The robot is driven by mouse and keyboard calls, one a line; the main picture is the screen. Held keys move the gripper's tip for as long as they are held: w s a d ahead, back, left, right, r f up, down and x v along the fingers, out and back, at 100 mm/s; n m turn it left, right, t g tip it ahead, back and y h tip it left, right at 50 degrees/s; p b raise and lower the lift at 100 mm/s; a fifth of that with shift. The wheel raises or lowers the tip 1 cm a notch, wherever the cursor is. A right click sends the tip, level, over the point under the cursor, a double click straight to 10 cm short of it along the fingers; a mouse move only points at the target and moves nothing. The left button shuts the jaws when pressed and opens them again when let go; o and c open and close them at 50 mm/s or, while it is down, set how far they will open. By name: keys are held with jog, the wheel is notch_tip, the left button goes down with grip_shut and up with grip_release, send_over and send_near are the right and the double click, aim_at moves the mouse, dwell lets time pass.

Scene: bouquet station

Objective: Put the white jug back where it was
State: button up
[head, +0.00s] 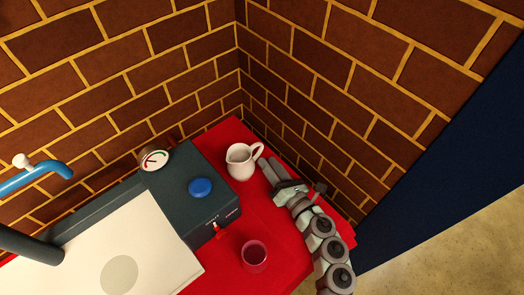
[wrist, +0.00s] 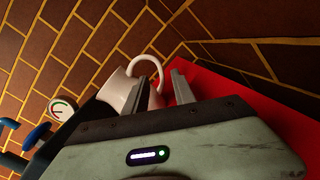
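The white jug (head: 241,162) stands upright on the red tabletop (head: 272,215), close to the back corner where the brick walls meet. Its handle is on the right, toward my gripper (head: 268,166). In the wrist view, the jug (wrist: 116,92) is partly hidden behind the left finger, and its handle loops over toward the gap between the fingers. My gripper (wrist: 161,80) has its two fingers apart, with the handle at or just beyond their tips. I cannot tell whether a finger touches the jug.
Left of the jug is a dark box (head: 180,185) with a blue button (head: 200,187), a dial gauge (head: 155,159) and a red switch. A red cup (head: 254,256) stands nearer the front. Brick walls close off the back and right. Red tabletop between jug and cup is clear.

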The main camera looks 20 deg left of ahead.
jog(key=v, duration=0.6)
jog(key=shift+p, duration=0.35)
jog(key=shift+a, duration=0.1)
